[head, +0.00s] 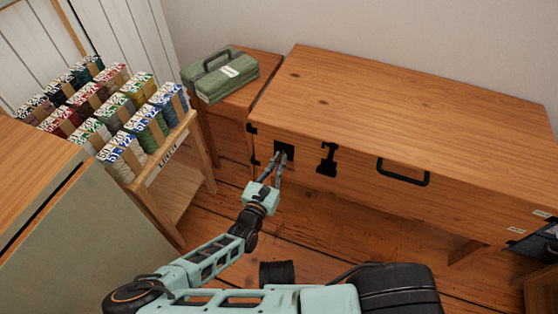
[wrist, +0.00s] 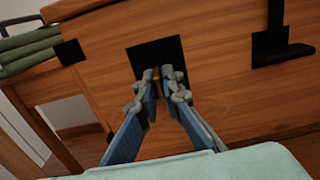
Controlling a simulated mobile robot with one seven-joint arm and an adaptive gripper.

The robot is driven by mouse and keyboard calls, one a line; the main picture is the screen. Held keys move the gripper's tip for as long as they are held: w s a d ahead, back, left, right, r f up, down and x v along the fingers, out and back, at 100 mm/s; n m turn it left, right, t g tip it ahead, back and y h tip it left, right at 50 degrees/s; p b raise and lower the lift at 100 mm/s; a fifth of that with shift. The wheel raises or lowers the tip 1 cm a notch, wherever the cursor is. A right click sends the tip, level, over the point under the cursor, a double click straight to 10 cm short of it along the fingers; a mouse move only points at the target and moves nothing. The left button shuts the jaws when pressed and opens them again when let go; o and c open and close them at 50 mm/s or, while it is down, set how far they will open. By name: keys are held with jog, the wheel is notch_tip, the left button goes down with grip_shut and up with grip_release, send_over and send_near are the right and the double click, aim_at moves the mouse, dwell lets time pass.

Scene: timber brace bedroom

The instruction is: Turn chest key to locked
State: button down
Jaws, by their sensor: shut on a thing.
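The wooden chest (head: 400,110) stands against the wall with its lid down. A black square lock plate (head: 288,147) is on the left part of its front; it also shows in the wrist view (wrist: 154,50). My gripper (head: 280,158) is at this plate, its fingers pointing into the chest front. In the wrist view my gripper (wrist: 160,75) is shut on the key (wrist: 156,82), of which only a small yellowish sliver shows between the fingertips. The fingers hide the rest of the key and the keyhole, so I cannot tell the key's angle.
A black latch (head: 328,159) and a black handle (head: 403,172) are on the chest front, right of the plate. A green toolbox (head: 220,73) sits on a small wooden table (head: 245,97) at left. A rack of thread spools (head: 105,105) stands further left.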

jog(key=n+p, duration=0.2)
jog(key=n, duration=0.1)
jog(key=shift+r, duration=0.1)
jog(key=n+p, duration=0.1)
jog(key=n, duration=0.4)
jog(key=shift+a+n, duration=0.1)
jog(key=shift+n, duration=0.2)
jog(key=n, duration=0.4)
jog(key=shift+f+n, duration=0.25)
jog(key=shift+n, duration=0.05)
jog(key=n, duration=0.4)
jog(key=shift+a+f, duration=0.1)
jog(key=shift+n, duration=0.3)
jog(key=c, duration=2.2)
grip_release()
jog(key=shift+o, duration=0.2)
